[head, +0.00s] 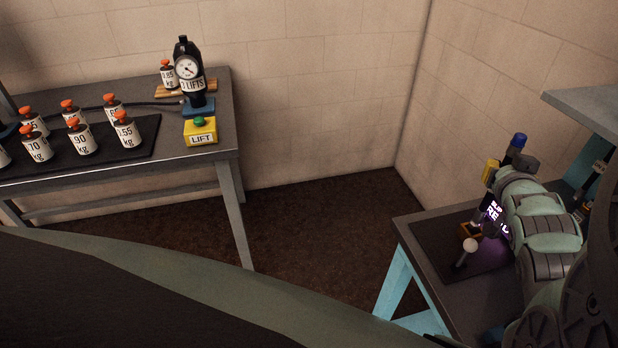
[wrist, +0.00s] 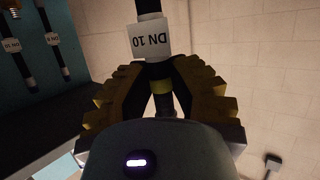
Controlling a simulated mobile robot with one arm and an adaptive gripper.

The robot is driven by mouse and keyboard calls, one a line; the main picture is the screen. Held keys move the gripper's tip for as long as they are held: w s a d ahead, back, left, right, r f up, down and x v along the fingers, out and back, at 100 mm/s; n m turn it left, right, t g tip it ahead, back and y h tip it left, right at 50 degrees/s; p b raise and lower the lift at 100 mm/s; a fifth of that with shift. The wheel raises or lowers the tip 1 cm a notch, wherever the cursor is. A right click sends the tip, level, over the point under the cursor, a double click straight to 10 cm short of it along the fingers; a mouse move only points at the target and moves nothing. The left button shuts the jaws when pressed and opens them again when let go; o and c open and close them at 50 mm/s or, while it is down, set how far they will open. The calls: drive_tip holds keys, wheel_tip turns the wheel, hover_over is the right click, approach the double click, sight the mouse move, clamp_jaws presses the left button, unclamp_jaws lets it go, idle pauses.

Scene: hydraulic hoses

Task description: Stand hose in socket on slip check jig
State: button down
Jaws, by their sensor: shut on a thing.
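My gripper (wrist: 163,72) is shut on a black hose (wrist: 150,8) with a white label reading DN 10, upside down in the wrist view. In the head view my gripper (head: 491,172) is at the right, partly hidden by my arm, and a dark piece with a blue end (head: 519,140), likely the hose, rises beside it.
A white-knobbed lever (head: 470,245) stands near the jig. A grey shelf (head: 590,108) overhangs at right. More labelled hoses (wrist: 52,42) hang on a teal board.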

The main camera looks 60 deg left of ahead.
sight(484, 213)
drive_tip(key=f, duration=0.1)
drive_tip(key=d+f, duration=0.1)
drive_tip(key=f, duration=0.1)
drive_tip(key=shift+s+f+g+h, duration=0.1)
drive_tip(key=shift+s+g+h, duration=0.1)
drive_tip(key=shift+g+h, duration=0.1)
drive_tip(key=c, duration=1.3)
unclamp_jaws()
drive_tip(key=shift+f, duration=0.15)
drive_tip(key=shift+o, duration=0.6)
drive_tip(key=shift+s+d+f, duration=0.1)
drive_tip(key=shift+s, duration=0.15)
drive_tip(key=shift+o, duration=0.4)
drive_tip(key=shift+w+r, duration=0.1)
drive_tip(key=shift+r, duration=0.25)
drive_tip(key=shift+r, duration=0.1)
